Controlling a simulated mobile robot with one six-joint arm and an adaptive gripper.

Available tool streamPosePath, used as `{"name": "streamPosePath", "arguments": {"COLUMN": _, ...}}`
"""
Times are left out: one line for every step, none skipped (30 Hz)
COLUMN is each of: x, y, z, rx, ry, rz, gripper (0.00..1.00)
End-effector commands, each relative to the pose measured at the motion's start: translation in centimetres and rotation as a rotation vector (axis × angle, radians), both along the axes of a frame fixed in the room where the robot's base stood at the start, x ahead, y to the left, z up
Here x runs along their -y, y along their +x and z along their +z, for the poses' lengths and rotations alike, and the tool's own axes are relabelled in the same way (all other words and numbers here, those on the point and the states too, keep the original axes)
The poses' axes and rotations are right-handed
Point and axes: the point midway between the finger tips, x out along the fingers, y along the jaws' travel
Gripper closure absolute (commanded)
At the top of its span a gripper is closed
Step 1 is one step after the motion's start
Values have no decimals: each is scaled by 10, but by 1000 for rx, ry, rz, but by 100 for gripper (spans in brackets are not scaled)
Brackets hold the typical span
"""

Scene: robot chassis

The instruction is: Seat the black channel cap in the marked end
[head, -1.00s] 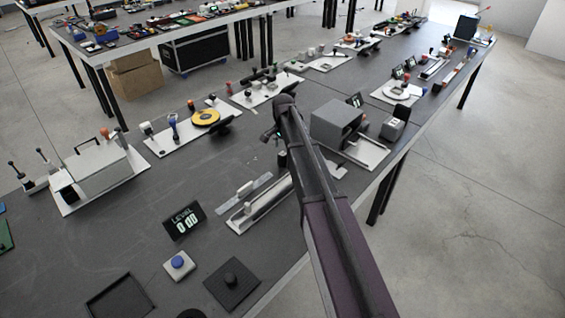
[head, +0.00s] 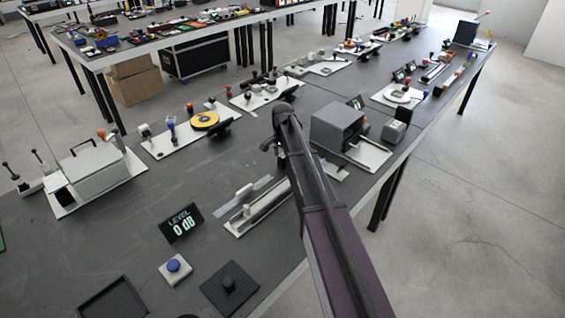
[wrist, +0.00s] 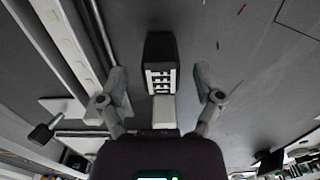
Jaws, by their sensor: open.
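A black block with a white slotted face (wrist: 160,62), which looks like the black channel cap, lies between my fingers in the wrist view. A pale block (wrist: 163,112) adjoins its near end. My gripper (wrist: 161,90) is open, one finger on each side, with gaps to the block. In the head view my arm hides most of the gripper and I cannot make out the cap. The long pale channel (head: 258,207) lies on the dark table left of my arm. Its rails (wrist: 72,45) run along the left of the wrist view. I cannot make out the end marking.
A "LEVEL 0 dB" display (head: 181,223), a blue button (head: 174,267) and a dark knob plate (head: 230,288) stand nearer. A grey box (head: 337,127) stands right of my arm. A dark-handled piece (wrist: 42,133) is at left in the wrist view. The table has clear room left of the channel.

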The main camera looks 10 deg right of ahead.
Motion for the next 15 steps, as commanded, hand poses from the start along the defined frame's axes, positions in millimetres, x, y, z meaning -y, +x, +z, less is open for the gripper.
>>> {"name": "streamPosePath", "arguments": {"x": 0, "y": 0, "z": 0, "rx": 0, "ry": 0, "rz": 0, "gripper": 16}}
{"name": "streamPosePath", "arguments": {"x": 0, "y": 0, "z": 0, "rx": 0, "ry": 0, "rz": 0, "gripper": 16}}
{"name": "streamPosePath", "arguments": {"x": 0, "y": 0, "z": 0, "rx": 0, "ry": 0, "rz": 0, "gripper": 16}}
{"name": "streamPosePath", "arguments": {"x": 0, "y": 0, "z": 0, "rx": 0, "ry": 0, "rz": 0, "gripper": 16}}
{"name": "streamPosePath", "arguments": {"x": 0, "y": 0, "z": 0, "rx": 0, "ry": 0, "rz": 0, "gripper": 22}}
{"name": "streamPosePath", "arguments": {"x": 0, "y": 0, "z": 0, "rx": 0, "ry": 0, "rz": 0, "gripper": 34}}
{"name": "streamPosePath", "arguments": {"x": 0, "y": 0, "z": 0, "rx": 0, "ry": 0, "rz": 0, "gripper": 42}}
{"name": "streamPosePath", "arguments": {"x": 0, "y": 0, "z": 0, "rx": 0, "ry": 0, "rz": 0, "gripper": 51}}
{"name": "streamPosePath", "arguments": {"x": 0, "y": 0, "z": 0, "rx": 0, "ry": 0, "rz": 0, "gripper": 63}}
{"name": "streamPosePath", "arguments": {"x": 0, "y": 0, "z": 0, "rx": 0, "ry": 0, "rz": 0, "gripper": 72}}
{"name": "streamPosePath", "arguments": {"x": 0, "y": 0, "z": 0, "rx": 0, "ry": 0, "rz": 0, "gripper": 81}}
{"name": "streamPosePath", "arguments": {"x": 0, "y": 0, "z": 0, "rx": 0, "ry": 0, "rz": 0, "gripper": 93}}
{"name": "streamPosePath", "arguments": {"x": 0, "y": 0, "z": 0, "rx": 0, "ry": 0, "rz": 0, "gripper": 96}}
{"name": "streamPosePath", "arguments": {"x": 0, "y": 0, "z": 0, "rx": 0, "ry": 0, "rz": 0, "gripper": 97}}
{"name": "streamPosePath", "arguments": {"x": 0, "y": 0, "z": 0, "rx": 0, "ry": 0, "rz": 0, "gripper": 97}}
